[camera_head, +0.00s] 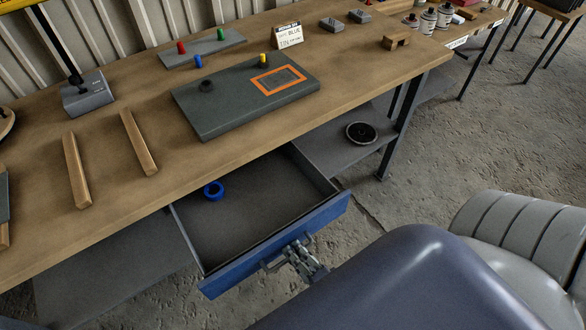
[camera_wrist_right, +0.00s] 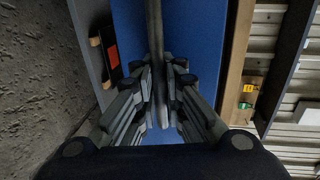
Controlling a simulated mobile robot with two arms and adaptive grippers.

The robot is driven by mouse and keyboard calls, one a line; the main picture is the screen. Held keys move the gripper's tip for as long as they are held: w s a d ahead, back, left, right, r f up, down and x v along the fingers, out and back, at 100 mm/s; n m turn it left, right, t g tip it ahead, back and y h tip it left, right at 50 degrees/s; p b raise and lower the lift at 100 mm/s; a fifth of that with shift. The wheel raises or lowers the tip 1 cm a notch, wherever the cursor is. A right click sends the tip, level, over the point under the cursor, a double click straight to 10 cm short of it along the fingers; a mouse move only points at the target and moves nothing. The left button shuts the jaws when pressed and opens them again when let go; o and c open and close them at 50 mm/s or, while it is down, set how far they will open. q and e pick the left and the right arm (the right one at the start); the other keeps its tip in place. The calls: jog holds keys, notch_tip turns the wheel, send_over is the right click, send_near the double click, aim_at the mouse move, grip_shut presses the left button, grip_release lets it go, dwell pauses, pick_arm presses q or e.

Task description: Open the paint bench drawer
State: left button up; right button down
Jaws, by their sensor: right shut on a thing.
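The paint bench drawer (camera_head: 270,247) has a blue front and a grey inside, and it stands well out from under the wooden bench top. A blue ring (camera_head: 213,190) lies inside it, towards the back left. My right gripper (camera_head: 298,257) is at the outer face of the drawer front, shut on the drawer's bar handle. In the right wrist view the handle (camera_wrist_right: 155,40) runs between the fingers (camera_wrist_right: 160,105), with the blue drawer front (camera_wrist_right: 195,35) behind it. My left gripper is not in view.
The bench top (camera_head: 110,95) carries a grey board (camera_head: 225,112) with an orange outline, two wooden strips (camera_head: 138,142), a plate with coloured pegs (camera_head: 203,48) and a small sign (camera_head: 288,36). A black round object (camera_head: 361,132) lies on the lower shelf. Concrete floor is open at the right.

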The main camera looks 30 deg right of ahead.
jog(key=shift+r, duration=0.1)
jog(key=c, duration=2)
grip_release()
jog(key=shift+o, duration=0.2)
jog(key=v, duration=1.2)
